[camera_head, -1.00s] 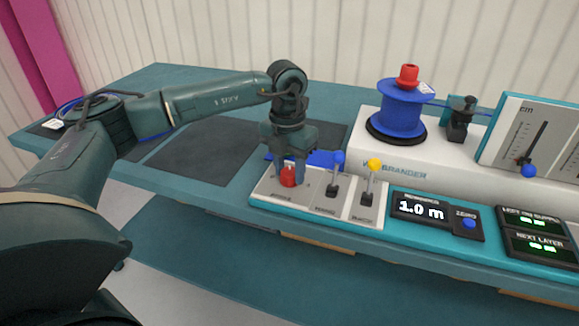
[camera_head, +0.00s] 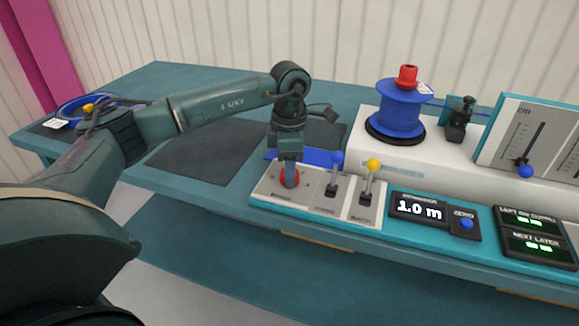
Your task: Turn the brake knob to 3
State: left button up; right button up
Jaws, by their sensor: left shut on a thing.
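The red brake knob (camera_head: 283,182) sits on a light grey panel plate at the left end of the control strip. My left gripper (camera_head: 289,182) points straight down over it and is shut on the knob. The fingers now show nearly edge-on, one in front of the other, and cover the middle of the knob. The knob's pointer and the numbers around it are hidden or too small to read. My right gripper is not in view.
Close to the right of the knob stand a blue-tipped lever (camera_head: 335,175) and a yellow-tipped lever (camera_head: 371,180). A display (camera_head: 420,209) reads 1.0 m. A blue cable reel (camera_head: 400,112) stands on the white machine behind. Dark mats (camera_head: 205,150) lie on the table to the left.

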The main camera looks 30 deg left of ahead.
pick_arm(q)
jog(key=m, duration=0.3)
jog(key=shift+m, duration=0.4)
jog(key=m, duration=0.3)
jog(key=shift+d+m, duration=0.1)
jog(key=shift+m, duration=1.4)
jog(key=shift+m+b, duration=0.3)
jog(key=shift+m, duration=0.8)
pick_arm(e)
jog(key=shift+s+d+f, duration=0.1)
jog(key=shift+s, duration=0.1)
pick_arm(q)
jog(key=o, duration=1)
notch_tip(320, 180, up, 13)
jog(key=p, duration=0.1)
jog(key=shift+w, duration=0.2)
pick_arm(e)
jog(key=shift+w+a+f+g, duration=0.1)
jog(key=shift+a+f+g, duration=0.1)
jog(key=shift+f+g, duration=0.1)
